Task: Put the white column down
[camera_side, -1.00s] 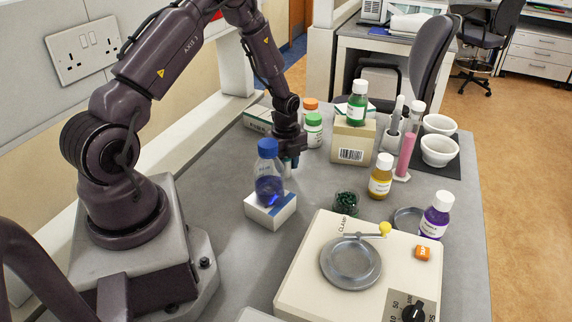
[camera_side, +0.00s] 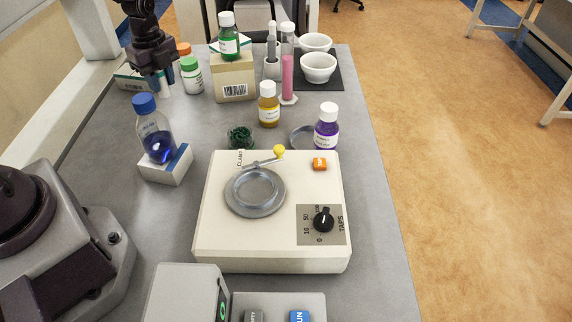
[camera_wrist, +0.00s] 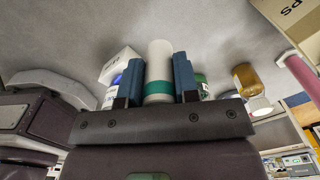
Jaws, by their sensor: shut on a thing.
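The white column (camera_wrist: 159,62) stands out between my gripper's two blue fingers in the wrist view, with a green band near the fingers. In the side view its pale lower end (camera_side: 165,88) shows under my gripper (camera_side: 159,82), behind the blue-capped bottle (camera_side: 157,138). My gripper is shut on the column, which points nearly straight down. I cannot tell whether its lower end touches the grey bench (camera_side: 115,150).
A green-capped white bottle (camera_side: 191,79), an orange-capped bottle and a cardboard box (camera_side: 235,80) stand close right of my gripper. A cream tapping machine (camera_side: 225,250) fills the front. Bare bench lies left of the blue-capped bottle.

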